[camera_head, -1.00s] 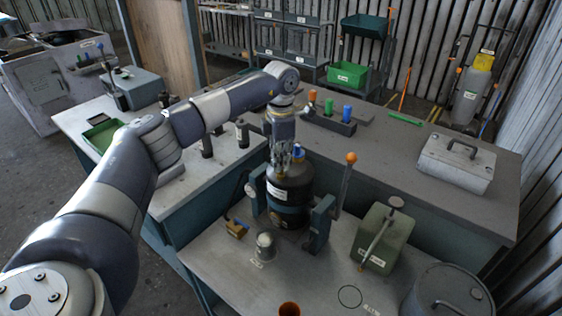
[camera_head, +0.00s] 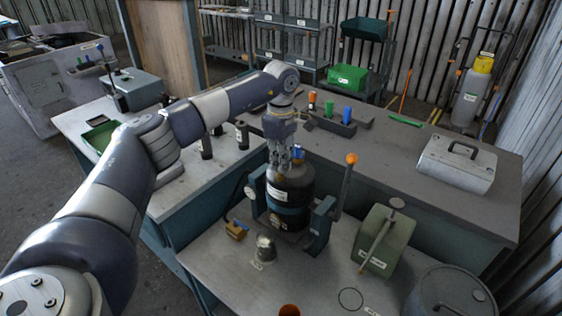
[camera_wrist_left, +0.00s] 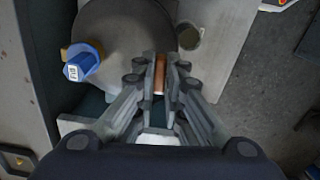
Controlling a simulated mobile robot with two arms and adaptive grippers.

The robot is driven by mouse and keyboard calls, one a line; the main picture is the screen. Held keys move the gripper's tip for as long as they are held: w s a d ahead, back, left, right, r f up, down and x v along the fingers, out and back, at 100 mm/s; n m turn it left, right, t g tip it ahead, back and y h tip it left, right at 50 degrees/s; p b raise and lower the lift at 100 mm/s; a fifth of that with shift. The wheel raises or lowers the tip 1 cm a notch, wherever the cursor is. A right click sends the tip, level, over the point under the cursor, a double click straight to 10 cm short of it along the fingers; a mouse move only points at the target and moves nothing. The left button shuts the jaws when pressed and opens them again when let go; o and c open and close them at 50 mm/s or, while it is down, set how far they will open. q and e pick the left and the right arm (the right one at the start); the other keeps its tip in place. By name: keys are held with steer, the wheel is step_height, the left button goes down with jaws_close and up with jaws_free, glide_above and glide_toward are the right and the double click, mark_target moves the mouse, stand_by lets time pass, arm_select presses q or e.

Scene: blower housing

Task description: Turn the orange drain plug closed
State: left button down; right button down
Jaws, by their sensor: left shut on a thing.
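The blower housing (camera_head: 292,197), a dark drum with white labels, stands in a blue-grey cradle on the near bench. Its round grey top (camera_wrist_left: 122,38) fills the upper left of the left wrist view. My left gripper (camera_wrist_left: 159,75) points down at the edge of this top, with its fingers shut on the orange drain plug (camera_wrist_left: 159,72). Only a narrow strip of the plug shows between the fingers. In the head view, my left gripper (camera_head: 284,168) is over the drum and hides the plug. My right gripper is not in view.
A blue labelled knob (camera_wrist_left: 83,62) stands on the drum top, left of the fingers. An orange-tipped lever (camera_head: 346,185) rises right of the drum. A small metal cup (camera_head: 266,248) and a green box (camera_head: 383,240) stand on the near bench.

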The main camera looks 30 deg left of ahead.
arm_select(q)
steer(key=shift+w+a+r+m, duration=0.1)
steer(key=shift+w+r+m, duration=0.05)
steer(key=shift+r+m, duration=0.2)
stand_by(0.3)
steer(key=c, duration=1.8)
jaws_free()
steer(key=shift+o, duration=0.6)
steer(key=shift+f, duration=0.2)
step_height(320, 180, up, 12)
